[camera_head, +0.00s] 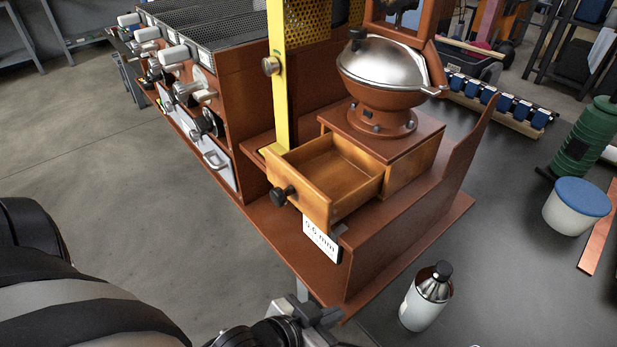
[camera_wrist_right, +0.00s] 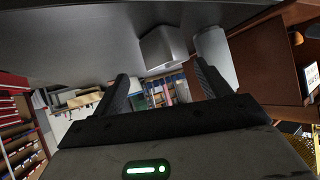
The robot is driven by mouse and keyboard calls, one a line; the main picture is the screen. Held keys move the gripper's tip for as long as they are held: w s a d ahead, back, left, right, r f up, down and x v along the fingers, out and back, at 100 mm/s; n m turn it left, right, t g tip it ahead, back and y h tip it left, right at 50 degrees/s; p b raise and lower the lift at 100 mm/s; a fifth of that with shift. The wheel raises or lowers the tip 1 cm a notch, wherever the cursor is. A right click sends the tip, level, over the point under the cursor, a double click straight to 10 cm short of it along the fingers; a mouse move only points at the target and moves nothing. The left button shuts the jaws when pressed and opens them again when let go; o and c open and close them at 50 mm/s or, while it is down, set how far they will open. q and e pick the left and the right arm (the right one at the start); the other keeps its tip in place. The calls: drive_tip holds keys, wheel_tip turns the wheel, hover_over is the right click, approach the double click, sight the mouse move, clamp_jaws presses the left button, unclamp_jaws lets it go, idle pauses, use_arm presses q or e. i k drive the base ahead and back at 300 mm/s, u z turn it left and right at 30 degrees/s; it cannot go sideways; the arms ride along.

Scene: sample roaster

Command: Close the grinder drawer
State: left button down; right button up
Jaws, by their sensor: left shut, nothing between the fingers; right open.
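The grinder (camera_head: 390,75) is a domed metal and brown hand mill on a wooden box (camera_head: 412,155). Its wooden drawer (camera_head: 345,202) is pulled out toward the lower left, and its inside looks empty. A black knob (camera_head: 282,196) sits on the drawer's front. My left gripper (camera_head: 305,312) is shut and empty, below the drawer front and apart from it at the bottom of the head view. My right gripper (camera_wrist_right: 163,85) shows only in the right wrist view; its two dark fingers are apart with nothing between them.
A yellow post (camera_head: 279,90) stands close behind the drawer front. A brown side panel (camera_head: 415,215) runs along the drawer's right. A black-capped bottle (camera_head: 427,297) and a blue-lidded tub (camera_head: 577,205) stand on the dark tabletop (camera_head: 500,270).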

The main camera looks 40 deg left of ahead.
sight(328, 177)
drive_tip(key=k, duration=1)
drive_tip(key=z, duration=0.75)
drive_tip(key=i, duration=0.6)
drive_tip(key=u, duration=0.95)
